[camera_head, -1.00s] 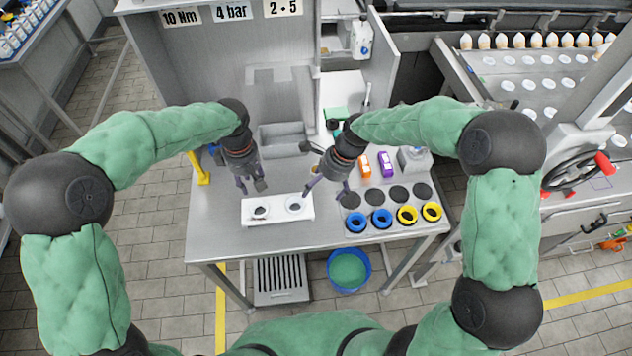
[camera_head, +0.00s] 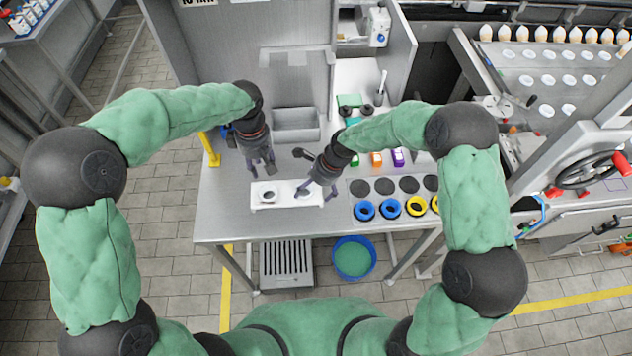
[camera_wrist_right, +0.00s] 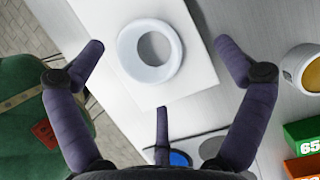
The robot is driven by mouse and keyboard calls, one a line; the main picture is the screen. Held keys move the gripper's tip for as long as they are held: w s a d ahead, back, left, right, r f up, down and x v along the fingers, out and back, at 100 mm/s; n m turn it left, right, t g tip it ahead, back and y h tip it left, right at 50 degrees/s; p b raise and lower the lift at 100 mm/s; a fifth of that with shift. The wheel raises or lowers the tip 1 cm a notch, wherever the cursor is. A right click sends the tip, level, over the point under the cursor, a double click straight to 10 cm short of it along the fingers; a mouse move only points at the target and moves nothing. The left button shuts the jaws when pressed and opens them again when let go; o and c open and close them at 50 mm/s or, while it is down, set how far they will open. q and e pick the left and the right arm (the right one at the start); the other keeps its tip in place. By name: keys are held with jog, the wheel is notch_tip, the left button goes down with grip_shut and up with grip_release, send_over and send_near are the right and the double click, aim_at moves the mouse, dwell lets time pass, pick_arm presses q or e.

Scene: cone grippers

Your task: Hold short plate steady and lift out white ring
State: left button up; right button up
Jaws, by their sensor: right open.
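The short white plate (camera_head: 285,204) lies flat on the steel table, near its front edge. The white ring (camera_wrist_right: 150,76) sits on the plate in the right wrist view, its round hole uncovered. In the head view, the ring at the plate's right end (camera_head: 303,195) is partly hidden by my right gripper (camera_head: 316,192). That gripper is open, its fingers spread above the ring and apart from it in the wrist view. A second round feature (camera_head: 268,196) is at the plate's left end. My left gripper (camera_head: 262,168) is behind the plate's left part, fingers apart and empty.
Blue rings (camera_head: 364,210) and yellow rings (camera_head: 415,206) stand right of the plate, with dark discs (camera_head: 384,186) behind. Orange (camera_head: 376,159) and purple (camera_head: 398,157) boxes are further back. A grey bin (camera_head: 297,126) is behind the plate. The table left of the plate is clear.

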aim_at(287, 194)
jog(key=shift+f, duration=0.15)
jog(key=c, duration=1.1)
pick_arm(q)
jog(key=shift+o, duration=0.3)
pick_arm(e)
jog(key=shift+s, duration=0.1)
jog(key=shift+c, duration=0.2)
pick_arm(q)
jog(key=o, duration=0.5)
jog(key=shift+f, duration=0.25)
jog(key=shift+o, duration=0.4)
notch_tip(287, 194, down, 3)
jog(key=shift+w+a+r+n, duration=0.1)
jog(key=shift+a+r+n, duration=0.1)
jog(key=shift+n, duration=0.5)
pick_arm(e)
jog(key=shift+f, duration=0.1)
pick_arm(q)
jog(key=shift+f, duration=4.9)
pick_arm(e)
jog(key=shift+s, duration=0.1)
pick_arm(q)
jog(key=c, duration=0.7)
